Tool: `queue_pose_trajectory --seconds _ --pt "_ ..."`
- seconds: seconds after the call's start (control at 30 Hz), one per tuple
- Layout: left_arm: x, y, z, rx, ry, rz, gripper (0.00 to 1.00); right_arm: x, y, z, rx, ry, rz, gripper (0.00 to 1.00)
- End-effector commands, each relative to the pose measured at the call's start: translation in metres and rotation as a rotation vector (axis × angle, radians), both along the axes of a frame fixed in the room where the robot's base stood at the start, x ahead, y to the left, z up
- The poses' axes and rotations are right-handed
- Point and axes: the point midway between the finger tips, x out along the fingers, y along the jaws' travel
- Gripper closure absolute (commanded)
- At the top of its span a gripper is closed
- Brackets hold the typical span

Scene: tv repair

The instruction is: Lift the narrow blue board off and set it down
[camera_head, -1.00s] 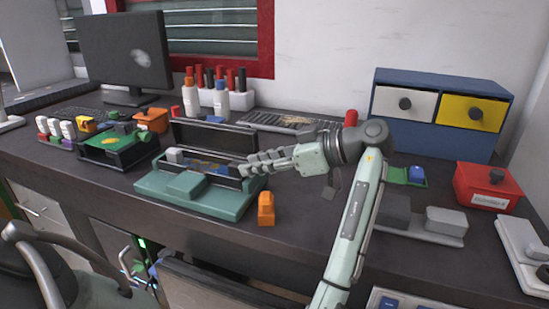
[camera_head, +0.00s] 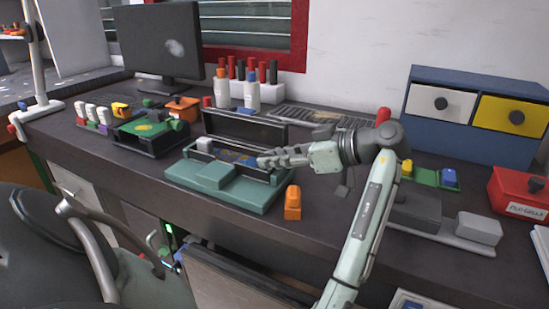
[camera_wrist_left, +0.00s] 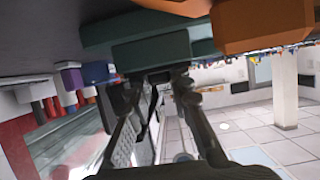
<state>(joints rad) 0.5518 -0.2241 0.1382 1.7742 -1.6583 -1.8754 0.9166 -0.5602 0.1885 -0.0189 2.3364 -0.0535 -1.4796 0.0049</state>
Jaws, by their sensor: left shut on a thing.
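The narrow blue board (camera_head: 249,162), with gold-brown patches, lies in the open teal fixture (camera_head: 222,190) in the head view. Its right end is partly hidden by my left gripper (camera_head: 264,161). That gripper reaches in from the right, low over the fixture, and its fingers are shut on the board's right end. No gap between board and fixture can be made out. In the left wrist view, the fingers (camera_wrist_left: 160,76) meet just below the teal fixture (camera_wrist_left: 150,52), and the board cannot be made out there. My right gripper is not in view.
An orange block (camera_head: 292,203) stands right of the fixture. A black tray with a green board (camera_head: 150,135) is to its left; bottles (camera_head: 252,92) stand behind. A grey block (camera_head: 416,210) and red box (camera_head: 522,190) are at right. Some bare bench lies in front.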

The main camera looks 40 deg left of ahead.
Motion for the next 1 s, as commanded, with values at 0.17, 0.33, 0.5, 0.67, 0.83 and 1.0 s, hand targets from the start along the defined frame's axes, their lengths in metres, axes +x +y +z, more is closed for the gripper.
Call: queue_pose_trajectory --seconds 0.17,0.33,0.5,0.67,0.83,1.0 --pt "0.0 0.0 0.005 0.0 0.0 0.0 1.0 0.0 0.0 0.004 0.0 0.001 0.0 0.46" --pt "0.0 0.0 0.01 0.0 0.0 0.0 1.0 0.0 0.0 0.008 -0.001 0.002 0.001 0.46" --pt "0.0 0.0 0.016 0.0 0.0 0.0 1.0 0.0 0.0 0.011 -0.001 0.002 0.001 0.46" --pt "0.0 0.0 0.019 0.0 0.0 0.0 1.0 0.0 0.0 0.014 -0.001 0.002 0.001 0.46" --pt "0.0 0.0 0.019 0.0 0.0 0.0 1.0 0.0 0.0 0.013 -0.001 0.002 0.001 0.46" --pt "0.0 0.0 0.02 0.0 0.0 0.0 1.0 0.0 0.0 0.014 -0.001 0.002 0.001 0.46"
